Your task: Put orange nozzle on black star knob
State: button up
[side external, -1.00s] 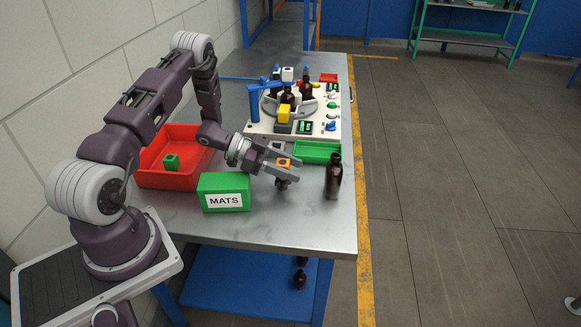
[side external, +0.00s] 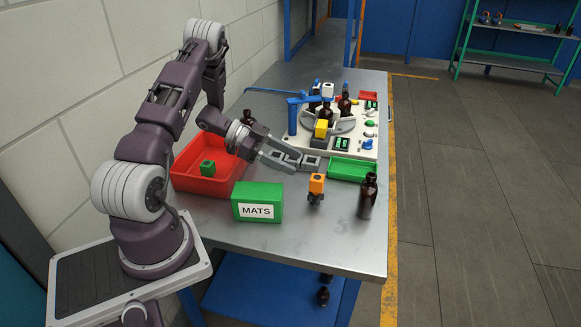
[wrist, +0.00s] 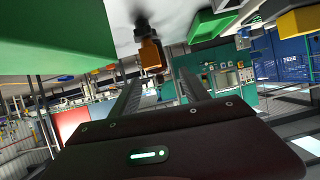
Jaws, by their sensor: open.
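The orange nozzle (side external: 316,183) sits upright on top of the black star knob (side external: 314,200), which stands on the metal table. In the wrist view, which appears upside down, the orange nozzle (wrist: 151,54) and the dark knob (wrist: 143,22) show beyond the fingertips. My gripper (side external: 311,162) is open and empty, behind and a little above the nozzle in the side view, apart from it. The knob's lower part is small and dark, and its exact seating under the nozzle is hard to see.
A green MATS box (side external: 257,203) stands left of the nozzle, and an amber bottle (side external: 367,198) stands right. A red bin (side external: 190,185) holds a green cube (side external: 208,168). A green tray (side external: 352,169) and a white fixture board (side external: 362,146) lie behind. The front table strip is clear.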

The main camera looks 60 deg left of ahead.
jog(key=w+a+r+t+y, duration=0.2)
jog(key=w+r+y, duration=0.3)
jog(key=w+r, duration=0.4)
notch_tip(320, 180, up, 14)
jog(key=d+n+y, duration=0.3)
jog(key=n+y, duration=0.1)
jog(key=y, duration=0.3)
jog(key=s+d+r+n+g+y, duration=0.15)
jog(key=s+d+r+n, duration=0.25)
jog(key=s+d, duration=0.65)
jog(key=s+d+f+g+h, duration=0.1)
jog(key=s+d, duration=0.2)
jog(key=s, duration=0.3)
jog(key=s+d+f+g+h, duration=0.2)
jog(key=s+d, duration=0.2)
jog(key=s, duration=0.3)
jog(key=s+d+f+n+g+h, duration=0.1)
jog(key=s+d, duration=0.3)
jog(key=s, duration=0.3)
jog(key=shift+f+g+h, duration=0.15)
jog(key=shift+g+h, duration=0.2)
